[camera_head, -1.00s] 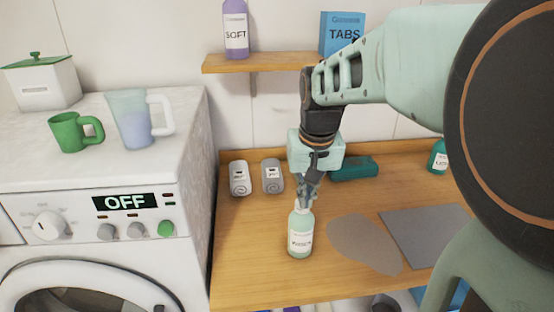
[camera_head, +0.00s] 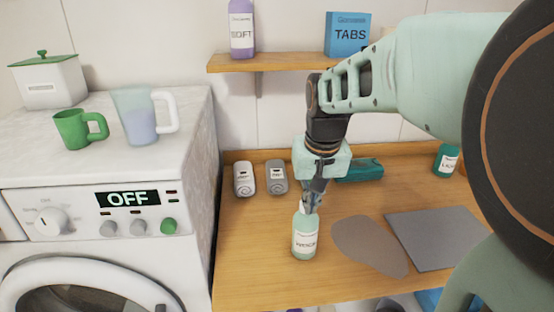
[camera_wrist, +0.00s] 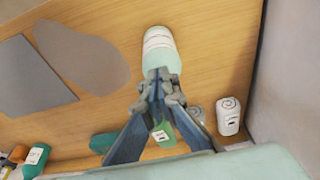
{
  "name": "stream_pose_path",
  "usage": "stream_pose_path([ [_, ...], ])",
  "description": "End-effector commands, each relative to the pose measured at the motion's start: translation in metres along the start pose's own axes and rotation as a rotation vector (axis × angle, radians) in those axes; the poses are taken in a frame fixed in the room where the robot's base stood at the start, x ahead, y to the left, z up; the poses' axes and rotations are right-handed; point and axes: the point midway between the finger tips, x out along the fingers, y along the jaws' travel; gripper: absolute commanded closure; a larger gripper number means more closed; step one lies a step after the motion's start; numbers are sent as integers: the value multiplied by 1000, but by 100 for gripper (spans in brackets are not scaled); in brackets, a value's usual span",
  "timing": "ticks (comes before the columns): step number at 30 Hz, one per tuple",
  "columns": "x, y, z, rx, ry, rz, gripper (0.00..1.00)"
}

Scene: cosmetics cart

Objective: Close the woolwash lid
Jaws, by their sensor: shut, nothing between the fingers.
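The woolwash bottle (camera_head: 305,240), pale green with a white label, stands upright on the wooden counter. It also shows in the wrist view (camera_wrist: 160,47). My gripper (camera_head: 309,205) points down at the bottle's top, with its fingers shut and nothing held between them. In the wrist view my fingertips (camera_wrist: 160,78) overlap the bottle's top end. The lid is hidden behind the fingers, so I cannot tell whether it is open or closed, or whether the fingers touch it.
Two grey-white rolled items (camera_head: 244,179) and a teal item (camera_head: 362,170) lie behind the bottle. A brown patch (camera_head: 369,245) and a grey mat (camera_head: 436,238) lie to the right. The washing machine (camera_head: 110,205) stands left. A shelf (camera_head: 285,61) hangs above. Counter in front is clear.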

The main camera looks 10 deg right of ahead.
Motion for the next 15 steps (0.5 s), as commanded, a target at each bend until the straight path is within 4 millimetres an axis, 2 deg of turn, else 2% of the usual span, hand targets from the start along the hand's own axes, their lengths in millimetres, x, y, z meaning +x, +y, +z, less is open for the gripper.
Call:
stream_pose_path([
  [3, 4, 0, 6, 0, -19, 0, 100],
  [15, -12, 0, 0, 0, -14, 0, 100],
])
